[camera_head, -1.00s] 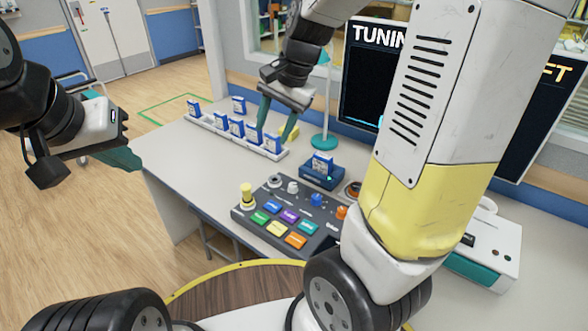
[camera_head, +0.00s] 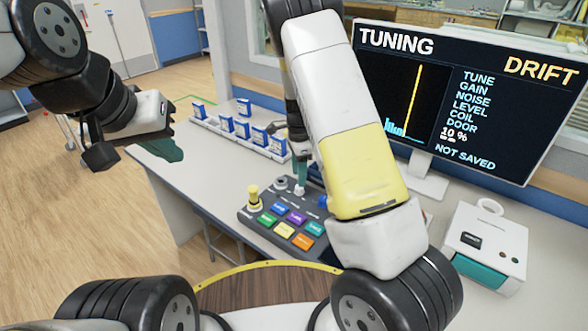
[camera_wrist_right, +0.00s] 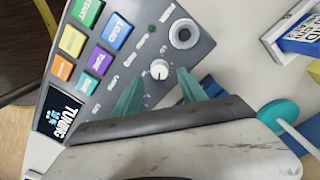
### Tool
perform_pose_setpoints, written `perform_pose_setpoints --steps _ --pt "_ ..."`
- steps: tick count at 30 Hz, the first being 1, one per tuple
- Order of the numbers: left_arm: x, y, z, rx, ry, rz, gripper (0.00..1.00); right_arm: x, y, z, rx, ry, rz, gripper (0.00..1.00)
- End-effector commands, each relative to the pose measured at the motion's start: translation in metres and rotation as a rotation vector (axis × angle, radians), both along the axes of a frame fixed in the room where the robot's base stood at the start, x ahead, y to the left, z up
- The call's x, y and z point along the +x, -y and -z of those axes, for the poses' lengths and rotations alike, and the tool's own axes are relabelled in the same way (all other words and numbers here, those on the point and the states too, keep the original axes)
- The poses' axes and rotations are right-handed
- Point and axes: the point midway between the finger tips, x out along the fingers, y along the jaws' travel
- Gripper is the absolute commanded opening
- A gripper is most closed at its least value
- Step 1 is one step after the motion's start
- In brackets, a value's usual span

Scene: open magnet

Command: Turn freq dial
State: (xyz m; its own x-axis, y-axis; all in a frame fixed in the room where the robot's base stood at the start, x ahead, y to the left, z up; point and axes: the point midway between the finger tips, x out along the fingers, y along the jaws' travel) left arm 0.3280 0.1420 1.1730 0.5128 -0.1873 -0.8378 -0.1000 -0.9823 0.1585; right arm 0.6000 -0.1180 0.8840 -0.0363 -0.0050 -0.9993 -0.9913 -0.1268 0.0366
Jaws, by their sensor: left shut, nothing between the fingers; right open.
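The dark grey control panel (camera_head: 262,219) lies on the desk, with a white dial (camera_wrist_right: 159,69) near its back edge. The small lettering by the dial is too blurred to read, so I cannot tell if it is the freq dial. My right gripper (camera_wrist_right: 160,84) is open, its two teal fingers pointing at the white dial, one to each side just short of it. In the head view the right gripper (camera_head: 300,172) is over the panel's back edge, partly hidden by my arm.
A rack of blue-and-white boxes (camera_head: 226,124) stands behind. The monitor (camera_head: 450,100) reads TUNING, DRIFT and NOT SAVED. A white device (camera_head: 487,240) sits at right.

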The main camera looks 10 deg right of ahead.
Motion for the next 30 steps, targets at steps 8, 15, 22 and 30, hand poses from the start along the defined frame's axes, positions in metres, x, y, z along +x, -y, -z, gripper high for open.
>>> perform_pose_setpoints --steps 8,15,22,30 --pt "0.0 0.0 0.0 0.0 0.0 0.0 0.0 -0.002 0.001 0.039 0.0 -0.002 0.0 0.49" --pt "0.0 0.0 0.0 0.0 0.0 0.0 0.0 -0.002 0.001 0.045 0.0 0.0 -0.001 0.49" --pt "0.0 0.0 0.0 0.0 0.0 0.0 0.0 -0.002 0.001 0.045 0.0 0.0 -0.001 0.29" --pt "0.0 0.0 0.0 0.0 0.0 0.0 0.0 -0.002 0.001 0.045 0.0 0.0 -0.001 0.0"
